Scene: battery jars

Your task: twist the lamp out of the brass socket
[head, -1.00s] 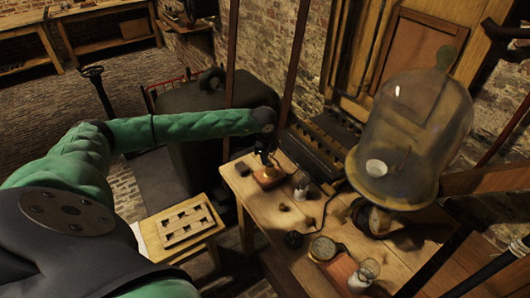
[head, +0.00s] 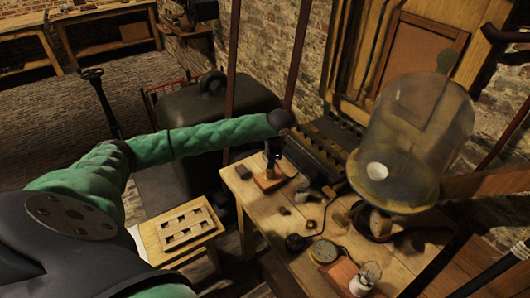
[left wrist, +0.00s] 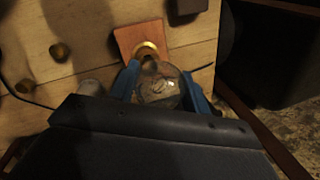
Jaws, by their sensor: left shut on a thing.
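The clear glass lamp (left wrist: 158,92) sits between the blue fingers of my left gripper (left wrist: 155,85), which is shut on it. The brass socket (left wrist: 149,48) shows as a ring on a reddish wooden base (left wrist: 129,36), just beyond the lamp in the left wrist view. The lamp's lower end overlaps the ring, and I cannot tell whether it is still seated. In the head view my left gripper (head: 273,152) points down over the same wooden base (head: 270,183); the lamp is mostly hidden there. My right gripper is not in view.
A slotted wooden rack (head: 184,224) stands on a low stool to the left.

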